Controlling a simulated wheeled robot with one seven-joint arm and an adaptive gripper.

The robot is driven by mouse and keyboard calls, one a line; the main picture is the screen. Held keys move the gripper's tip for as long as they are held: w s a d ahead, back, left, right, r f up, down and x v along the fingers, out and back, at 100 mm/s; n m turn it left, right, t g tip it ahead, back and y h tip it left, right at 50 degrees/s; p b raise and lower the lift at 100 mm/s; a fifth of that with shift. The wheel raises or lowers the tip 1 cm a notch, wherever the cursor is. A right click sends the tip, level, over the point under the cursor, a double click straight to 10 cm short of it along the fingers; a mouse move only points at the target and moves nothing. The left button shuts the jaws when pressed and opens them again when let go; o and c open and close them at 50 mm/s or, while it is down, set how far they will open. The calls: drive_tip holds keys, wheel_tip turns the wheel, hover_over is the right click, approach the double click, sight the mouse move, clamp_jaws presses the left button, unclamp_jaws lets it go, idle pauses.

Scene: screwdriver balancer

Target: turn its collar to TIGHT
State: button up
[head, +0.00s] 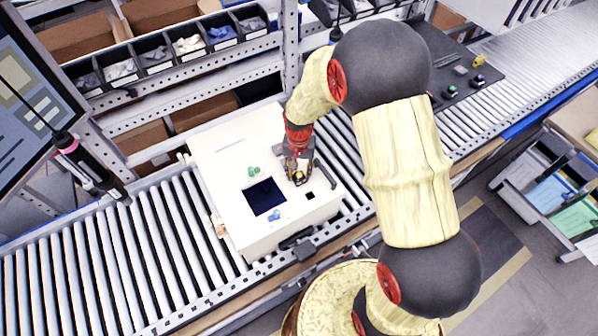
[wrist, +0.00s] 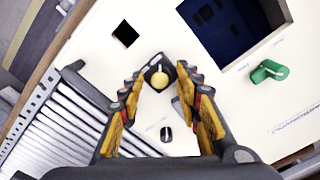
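A dark powered screwdriver (head: 95,176) hangs on a cable at the left in the head view, tilted, with a pink band (head: 67,146) near its upper end. No TIGHT marking is readable on it. My gripper (head: 298,178) is far to its right, low over a white box. In the wrist view my gripper (wrist: 160,88) is open, with its yellow and black fingers apart. A round yellow knob (wrist: 160,73) on a dark base shows between the fingertips. I cannot tell whether the fingers touch it.
The white box (head: 215,150) rests on a roller conveyor (head: 95,265). It bears a dark square opening (head: 265,197), a green knob (head: 254,171) and a blue piece (head: 274,215). Shelves with bins (head: 155,57) stand behind. A screen (head: 30,95) is at the left.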

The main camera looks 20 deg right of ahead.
sight(299, 174)
drive_tip(key=shift+o, duration=0.6)
drive_tip(key=shift+r, duration=0.4)
wheel_tip(299, 174, up, 11)
idle(0.4)
drive_tip(key=s+r+n+t+b, duration=0.2)
drive_tip(key=s+r+b, duration=0.2)
drive_tip(key=s, duration=0.6)
drive_tip(key=s+r+n+t+b, duration=0.3)
drive_tip(key=s+r+b, duration=0.1)
drive_tip(key=s+b, duration=0.5)
drive_tip(key=shift+s+n+t, duration=0.3)
drive_tip(key=shift+s, duration=0.8)
